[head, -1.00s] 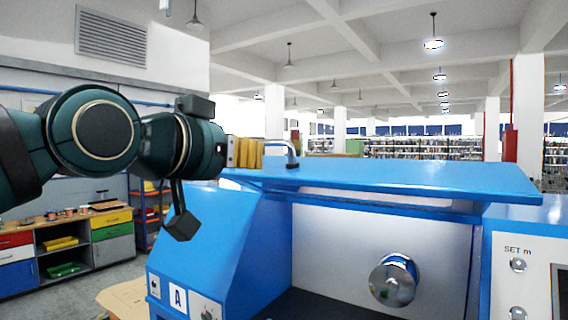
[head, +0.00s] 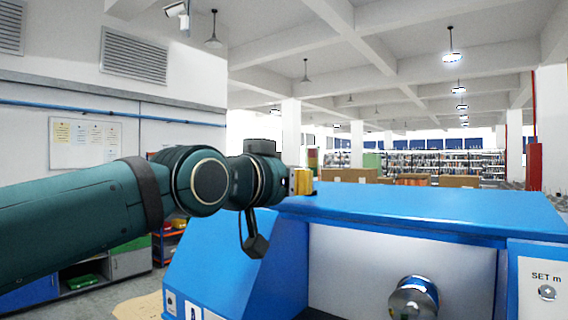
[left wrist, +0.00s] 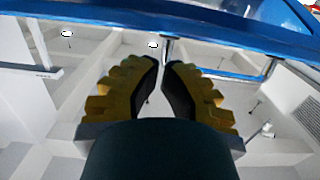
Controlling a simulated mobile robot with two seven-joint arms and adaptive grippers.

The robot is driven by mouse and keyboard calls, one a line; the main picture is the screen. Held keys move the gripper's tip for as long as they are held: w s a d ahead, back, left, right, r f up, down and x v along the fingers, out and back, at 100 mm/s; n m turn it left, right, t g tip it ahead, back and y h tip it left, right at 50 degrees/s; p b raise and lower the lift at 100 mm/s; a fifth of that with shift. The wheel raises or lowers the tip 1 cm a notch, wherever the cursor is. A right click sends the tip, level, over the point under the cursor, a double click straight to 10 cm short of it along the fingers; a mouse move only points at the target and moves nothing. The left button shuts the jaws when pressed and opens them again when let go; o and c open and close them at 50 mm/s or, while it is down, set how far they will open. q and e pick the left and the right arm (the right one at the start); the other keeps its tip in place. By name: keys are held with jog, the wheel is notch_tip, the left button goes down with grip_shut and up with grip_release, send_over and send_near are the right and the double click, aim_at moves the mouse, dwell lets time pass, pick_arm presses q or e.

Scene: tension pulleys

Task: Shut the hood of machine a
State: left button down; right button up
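Machine a is the blue machine on the right in the head view, with its blue hood (head: 425,208) raised over the white recess. The hood's blue edge also crosses the top of the left wrist view (left wrist: 110,27). My left gripper (head: 308,181) is at the hood's left side. In the left wrist view its yellow and black fingers (left wrist: 165,62) lean together with a narrow gap, near one handle leg. No clear grip shows. My right gripper is out of view.
A metal chuck (head: 413,298) sits in the recess. A control panel (head: 543,285) is at the right. A workbench with drawers stands behind my left arm. A wall board (head: 86,144) hangs at the left. Boxes and shelves are far back.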

pick_arm(q)
jog(key=shift+f, duration=0.7)
jog(key=shift+f, duration=0.15)
